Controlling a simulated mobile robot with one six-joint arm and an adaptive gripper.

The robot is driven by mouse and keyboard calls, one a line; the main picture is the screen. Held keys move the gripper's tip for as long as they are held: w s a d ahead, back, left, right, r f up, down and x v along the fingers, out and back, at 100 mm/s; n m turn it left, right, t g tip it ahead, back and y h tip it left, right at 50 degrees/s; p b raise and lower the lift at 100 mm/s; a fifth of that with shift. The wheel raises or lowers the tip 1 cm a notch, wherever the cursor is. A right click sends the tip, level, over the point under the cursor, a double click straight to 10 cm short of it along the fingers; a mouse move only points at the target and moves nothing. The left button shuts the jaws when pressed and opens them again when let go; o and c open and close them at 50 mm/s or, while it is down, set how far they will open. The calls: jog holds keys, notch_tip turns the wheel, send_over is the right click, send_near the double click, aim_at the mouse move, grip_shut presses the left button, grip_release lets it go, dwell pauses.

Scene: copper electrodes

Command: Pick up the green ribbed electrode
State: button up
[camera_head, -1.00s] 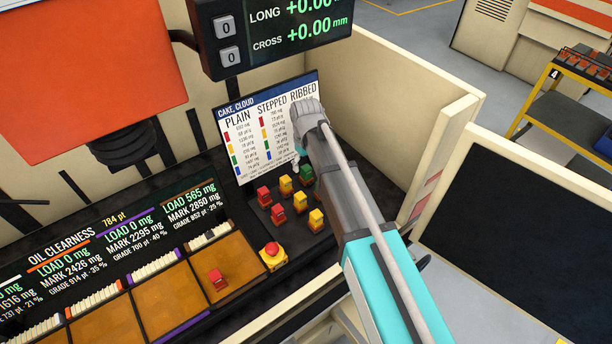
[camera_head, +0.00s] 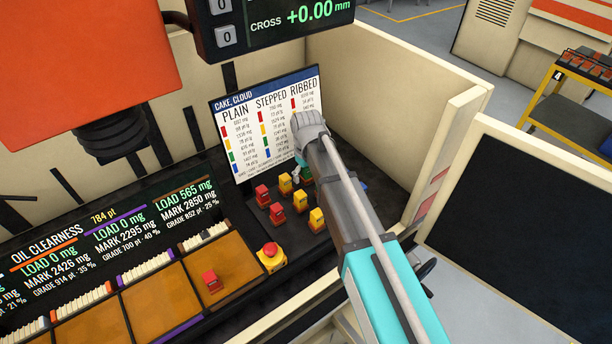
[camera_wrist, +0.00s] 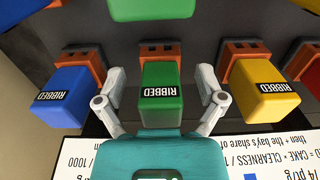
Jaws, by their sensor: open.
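The green electrode marked RIBBED (camera_wrist: 161,95) stands in the middle of the wrist view, on an orange-brown base. My gripper (camera_wrist: 163,98) is open, with one grey finger on each side of this green block. I cannot tell whether either finger touches it. In the head view my wrist hangs over the back of the electrode group and largely hides the gripper and what lies under it.
In the wrist view a blue RIBBED electrode (camera_wrist: 62,92) stands left, a yellow RIBBED one (camera_wrist: 266,88) right, and another green block (camera_wrist: 153,8) at the top edge. In the head view, red and yellow electrodes (camera_head: 277,213) stand before a price board (camera_head: 265,125). A red button (camera_head: 271,250) is nearby.

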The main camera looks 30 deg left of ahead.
dwell(0.4)
grip_shut()
